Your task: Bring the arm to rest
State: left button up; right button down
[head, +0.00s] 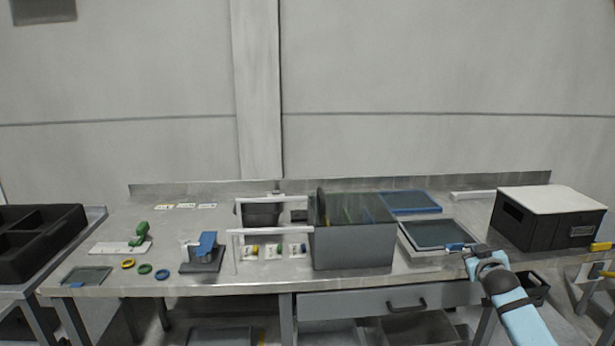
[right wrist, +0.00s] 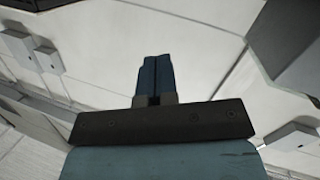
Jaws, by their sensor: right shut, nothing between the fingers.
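My right arm comes in from the lower right in the head view. Its gripper (head: 459,247) is at the front right of the metal table, in front of a shallow grey tray as seen from the head. The right wrist view shows the two dark blue fingers (right wrist: 155,76) side by side, shut, with nothing held between them. Pale surfaces lie behind the fingers there. My left arm and gripper are not in view.
The metal table (head: 140,215) holds a grey bin (head: 352,250), a framed tray (head: 405,240), a blue-rimmed tray (head: 410,202) and a black box with a white lid (head: 548,222). Coloured rings and small fixtures stand at the left. A dark crate (head: 35,240) is far left.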

notch_tip(320, 180, up, 4)
jog(key=w, duration=0.1)
jog(key=s+a+f+n+g+y+b, duration=0.1)
jog(key=s+a+f+y+b, duration=0.15)
jog(key=s+a+f, duration=0.85)
jog(key=s+a+f+n+g+y+b, duration=0.1)
jog(key=s+a+f+y+b, duration=0.15)
jog(key=s+a+f, duration=0.6)
jog(key=s+a+f+g+y+b, duration=0.1)
jog(key=s+a+f, duration=0.1)
jog(key=s+f, duration=0.4)
jog(key=s+a+f+b, duration=0.2)
jog(key=s+a+f, duration=0.15)
jog(key=s, duration=0.55)
jog(key=s+a+m+g+y+b, duration=0.15)
jog(key=s+a, duration=0.25)
jog(key=s, duration=0.9)
pick_arm(q)
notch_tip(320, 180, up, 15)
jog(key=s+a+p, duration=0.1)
jog(key=p, duration=2.7)
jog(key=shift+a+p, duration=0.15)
jog(key=shift+p, duration=0.2)
pick_arm(e)
notch_tip(320, 180, up, 17)
jog(key=s+d+h, duration=0.1)
jog(key=d, duration=0.2)
jog(key=shift+s+r+g, duration=0.15)
jog(key=shift+s+g, duration=0.05)
jog(key=shift+g, duration=0.15)
